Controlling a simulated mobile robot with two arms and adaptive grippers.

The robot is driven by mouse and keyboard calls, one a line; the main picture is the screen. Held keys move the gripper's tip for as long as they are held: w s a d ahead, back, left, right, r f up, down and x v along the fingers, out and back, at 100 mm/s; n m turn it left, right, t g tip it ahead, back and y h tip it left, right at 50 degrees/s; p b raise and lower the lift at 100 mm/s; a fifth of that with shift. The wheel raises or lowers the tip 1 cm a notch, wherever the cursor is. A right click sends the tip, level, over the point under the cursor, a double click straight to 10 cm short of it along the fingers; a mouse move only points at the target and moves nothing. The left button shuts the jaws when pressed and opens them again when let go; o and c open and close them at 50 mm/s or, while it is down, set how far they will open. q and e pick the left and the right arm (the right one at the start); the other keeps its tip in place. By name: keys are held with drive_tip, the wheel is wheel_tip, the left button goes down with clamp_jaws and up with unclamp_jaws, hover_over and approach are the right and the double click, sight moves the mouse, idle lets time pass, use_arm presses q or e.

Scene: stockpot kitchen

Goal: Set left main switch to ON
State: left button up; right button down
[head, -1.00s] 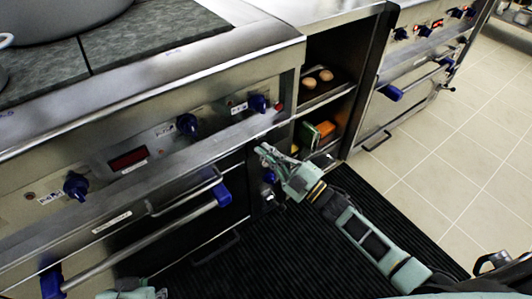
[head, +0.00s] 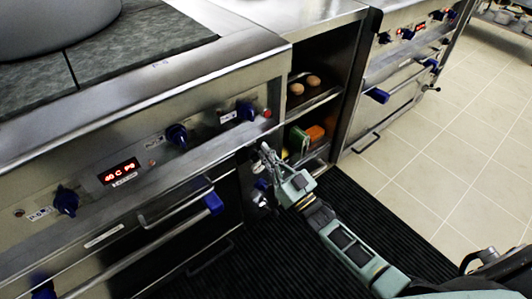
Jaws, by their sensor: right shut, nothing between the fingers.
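The left range's front panel carries a red-lit display (head: 119,171), which appears to show "40 C" and more characters. A main switch appears to be the small blue and light knob (head: 261,185) on the narrow dark panel right of the oven door. Its exact setting is too small to read. My right gripper (head: 264,152) is shut and empty, just above and beside that knob, in front of the narrow panel. I cannot tell whether it touches anything. My left gripper is not in view.
Blue knobs (head: 177,136) line the left range's panel. An oven handle with a blue end (head: 213,203) sticks out left of my gripper. An open shelf (head: 318,100) holds buns and coloured boxes. A second range (head: 400,65) stands right.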

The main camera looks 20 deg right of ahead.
drive_tip(key=shift+d+m, duration=0.1)
drive_tip(key=shift+m, duration=0.4)
drive_tip(key=shift+r, duration=0.1)
